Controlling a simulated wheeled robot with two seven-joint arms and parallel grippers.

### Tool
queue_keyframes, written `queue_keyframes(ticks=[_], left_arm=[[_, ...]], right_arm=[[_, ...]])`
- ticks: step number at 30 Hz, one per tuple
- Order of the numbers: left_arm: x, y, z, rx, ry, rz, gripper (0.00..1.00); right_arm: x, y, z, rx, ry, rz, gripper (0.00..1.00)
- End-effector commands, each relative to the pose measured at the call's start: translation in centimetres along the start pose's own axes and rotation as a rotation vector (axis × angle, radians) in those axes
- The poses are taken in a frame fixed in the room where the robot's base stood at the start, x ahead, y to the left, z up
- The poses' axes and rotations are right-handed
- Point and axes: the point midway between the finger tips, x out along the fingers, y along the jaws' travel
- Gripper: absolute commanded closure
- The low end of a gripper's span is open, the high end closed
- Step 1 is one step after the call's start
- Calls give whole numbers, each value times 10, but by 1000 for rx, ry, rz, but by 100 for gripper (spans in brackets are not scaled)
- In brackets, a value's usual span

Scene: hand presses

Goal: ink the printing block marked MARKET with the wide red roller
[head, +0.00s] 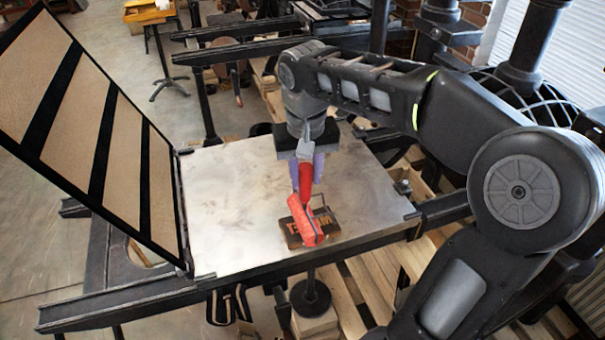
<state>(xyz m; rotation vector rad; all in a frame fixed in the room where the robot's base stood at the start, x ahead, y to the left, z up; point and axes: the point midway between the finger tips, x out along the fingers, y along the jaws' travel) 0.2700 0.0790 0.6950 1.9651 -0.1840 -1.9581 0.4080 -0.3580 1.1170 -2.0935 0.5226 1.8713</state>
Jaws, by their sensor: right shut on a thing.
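The wide red roller (304,222) is in the head view, near the front of the metal press bed (232,192). My right gripper (305,172) is shut on the roller's red handle and reaches down from above. The roller's drum lies over the printing block (326,225), a dark wooden block with reddish lettering. The drum covers part of the lettering, so the whole word cannot be read. The drum appears to touch the block's top. My left gripper is not in view.
A hinged frame (80,125) with tan panels and black bars stands open at the bed's left edge. The bed is bare left of the block. Wooden pallets (375,285) lie below on the right. Another press (245,50) stands behind.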

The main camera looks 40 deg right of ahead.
Motion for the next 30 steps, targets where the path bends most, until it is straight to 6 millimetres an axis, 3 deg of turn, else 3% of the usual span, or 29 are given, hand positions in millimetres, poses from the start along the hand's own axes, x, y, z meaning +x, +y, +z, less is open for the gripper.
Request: queue_keyframes(ticks=[9, 23, 30], left_arm=[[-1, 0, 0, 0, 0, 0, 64], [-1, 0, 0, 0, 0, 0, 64], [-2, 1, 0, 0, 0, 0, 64]], right_arm=[[2, 25, -2, 1, -7, 2, 100], [2, 29, -2, 1, -7, 2, 100], [1, 44, -4, 3, -6, 2, 100]])
